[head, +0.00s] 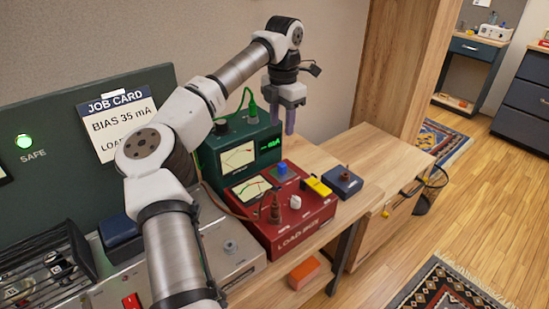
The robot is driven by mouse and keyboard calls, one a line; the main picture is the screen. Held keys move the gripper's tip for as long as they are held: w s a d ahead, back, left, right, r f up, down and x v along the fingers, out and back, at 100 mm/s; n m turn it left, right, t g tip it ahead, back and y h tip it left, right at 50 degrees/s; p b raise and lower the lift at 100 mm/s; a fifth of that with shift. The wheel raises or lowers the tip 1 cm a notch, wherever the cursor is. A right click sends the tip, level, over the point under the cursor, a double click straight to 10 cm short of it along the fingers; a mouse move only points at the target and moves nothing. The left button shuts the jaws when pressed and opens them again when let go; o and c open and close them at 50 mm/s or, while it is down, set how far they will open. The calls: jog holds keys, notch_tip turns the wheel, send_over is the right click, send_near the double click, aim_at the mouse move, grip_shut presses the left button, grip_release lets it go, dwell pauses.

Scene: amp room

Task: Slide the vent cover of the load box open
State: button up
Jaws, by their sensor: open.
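The red load box (304,222) sits on the wooden bench, with its name on the front face. Its top carries a meter (252,188), a blue knob, a white knob (295,202) and brown terminals. A yellow piece (318,187) sits at its right rear edge; I cannot tell whether this is the vent cover, and no other vent cover can be made out. My gripper (283,118) is open and empty, pointing down above and behind the load box, apart from it. It is in front of the wall, near the green meter unit's right side.
The green meter unit (238,152) stands behind the load box, with a green cable on top. A small dark blue box (343,182) stands to its right. My arm crosses the left of the bench. An orange block (304,273) lies below; the right wooden surface (375,155) is mostly clear.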

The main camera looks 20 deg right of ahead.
aim_at(282, 164)
notch_tip(282, 164, down, 13)
jog(key=shift+s+d+f+p, duration=0.1)
jog(key=shift+f+p, duration=0.05)
jog(key=shift+p, duration=0.9)
grip_shut()
